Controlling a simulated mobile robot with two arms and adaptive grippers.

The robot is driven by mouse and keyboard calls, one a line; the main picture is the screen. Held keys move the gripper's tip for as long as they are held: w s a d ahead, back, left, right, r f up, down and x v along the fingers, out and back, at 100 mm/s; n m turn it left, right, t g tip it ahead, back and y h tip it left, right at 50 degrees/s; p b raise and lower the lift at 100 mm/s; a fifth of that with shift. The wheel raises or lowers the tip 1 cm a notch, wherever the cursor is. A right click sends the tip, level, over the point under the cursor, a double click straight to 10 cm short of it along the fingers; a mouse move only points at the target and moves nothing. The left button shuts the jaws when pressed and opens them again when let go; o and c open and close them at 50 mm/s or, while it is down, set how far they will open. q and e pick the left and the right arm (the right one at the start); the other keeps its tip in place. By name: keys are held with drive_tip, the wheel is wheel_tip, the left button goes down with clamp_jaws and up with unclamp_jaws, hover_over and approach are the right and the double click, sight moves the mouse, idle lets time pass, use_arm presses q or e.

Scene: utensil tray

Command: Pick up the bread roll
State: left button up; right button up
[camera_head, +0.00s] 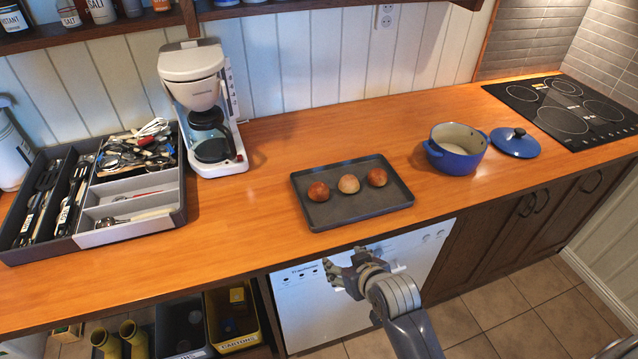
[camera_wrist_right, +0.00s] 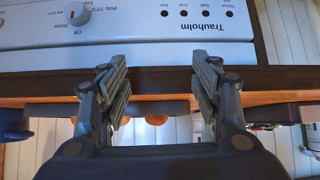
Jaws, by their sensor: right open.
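Three round bread rolls sit in a row on a dark grey baking tray (camera_head: 335,213) on the wooden counter. The left roll (camera_head: 318,191) is reddish brown, the middle roll (camera_head: 348,184) is paler, and the right roll (camera_head: 377,177) is reddish brown. My right gripper (camera_head: 335,272) is open and empty in front of the counter, below the tray's front edge and apart from the rolls. In the right wrist view, upside down, its open fingers (camera_wrist_right: 158,85) face the counter edge, with a roll (camera_wrist_right: 155,119) partly visible beyond. My left gripper is out of view.
A blue pot (camera_head: 457,150) and its lid (camera_head: 515,143) stand right of the tray, near the black hob (camera_head: 570,110). A coffee maker (camera_head: 200,105) and a utensil tray (camera_head: 130,232) are to the left. A white dishwasher (camera_head: 320,305) is under the counter.

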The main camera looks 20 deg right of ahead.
drive_tip(key=shift+t, duration=0.6)
drive_tip(key=r, duration=0.1)
drive_tip(key=w+r, duration=0.1)
drive_tip(key=r, duration=0.1)
drive_tip(key=w+r, duration=0.1)
drive_tip(key=shift+w+r, duration=0.2)
drive_tip(key=shift+w, duration=0.05)
drive_tip(key=t, duration=0.3)
approach(321, 190)
drive_tip(key=shift+s+a+r+m, duration=0.1)
drive_tip(key=shift+a+m, duration=0.15)
drive_tip(key=shift+m, duration=0.15)
drive_tip(key=shift+w, duration=0.4)
drive_tip(key=x, duration=0.4)
drive_tip(key=shift+w+p, duration=0.2)
drive_tip(key=shift+p, duration=0.15)
drive_tip(key=shift+w+d+f+p, duration=0.1)
drive_tip(key=shift+w+f+p, duration=0.25)
drive_tip(key=shift+w, duration=0.25)
drive_tip(key=shift+f+p+x, duration=0.25)
drive_tip(key=shift+p+x, duration=0.15)
drive_tip(key=shift+x, duration=1.55)
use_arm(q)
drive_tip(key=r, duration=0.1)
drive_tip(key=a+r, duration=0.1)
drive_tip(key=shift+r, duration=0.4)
use_arm(e)
drive_tip(key=shift+s, duration=0.1)
drive_tip(key=c, duration=0.5)
